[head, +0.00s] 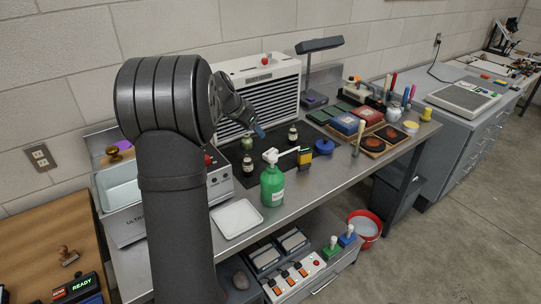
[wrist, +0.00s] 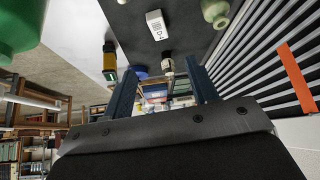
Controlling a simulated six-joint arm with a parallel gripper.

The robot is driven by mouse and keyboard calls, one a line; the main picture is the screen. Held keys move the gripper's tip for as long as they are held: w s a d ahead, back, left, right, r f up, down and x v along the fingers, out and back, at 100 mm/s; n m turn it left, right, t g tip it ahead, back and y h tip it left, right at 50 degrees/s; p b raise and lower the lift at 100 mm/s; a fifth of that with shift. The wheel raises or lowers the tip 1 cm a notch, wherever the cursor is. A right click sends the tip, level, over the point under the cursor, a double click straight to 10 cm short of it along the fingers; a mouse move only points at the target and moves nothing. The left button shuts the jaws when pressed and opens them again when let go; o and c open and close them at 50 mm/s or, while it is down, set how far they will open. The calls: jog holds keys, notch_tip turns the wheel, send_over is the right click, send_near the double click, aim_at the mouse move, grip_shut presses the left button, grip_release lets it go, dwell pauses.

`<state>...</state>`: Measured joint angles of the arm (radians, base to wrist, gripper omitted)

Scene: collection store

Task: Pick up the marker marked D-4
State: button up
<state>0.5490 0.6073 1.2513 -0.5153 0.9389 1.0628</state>
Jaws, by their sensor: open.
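The marker is a small white block (wrist: 155,25) with "D-4" printed on it, on the dark mat at the top middle of the wrist view, which looks upside down. In the head view I cannot make it out for certain near the white pump nozzle of the green bottle (head: 272,186). My gripper (head: 259,131) is above the mat in front of the slatted white unit. In the wrist view my gripper (wrist: 162,67) has its two blue fingers apart with nothing held between them. The marker appears apart from both fingers.
Small bottles (head: 247,163) stand on the mat, one (wrist: 167,66) appearing between my fingers in the distance. A yellow-and-black block (head: 305,158) and a blue round object (head: 323,146) are to the right. The slatted unit (head: 262,90) stands behind. A white tray (head: 237,219) lies at the front.

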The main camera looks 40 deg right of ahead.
send_near(270, 152)
jog(key=x, duration=0.3)
jog(key=shift+d+f, duration=0.1)
jog(key=shift+d, duration=0.2)
jog(key=x, duration=0.5)
jog(key=shift+a+f, duration=0.1)
jog(key=shift+f, duration=0.15)
jog(key=c, duration=1.1)
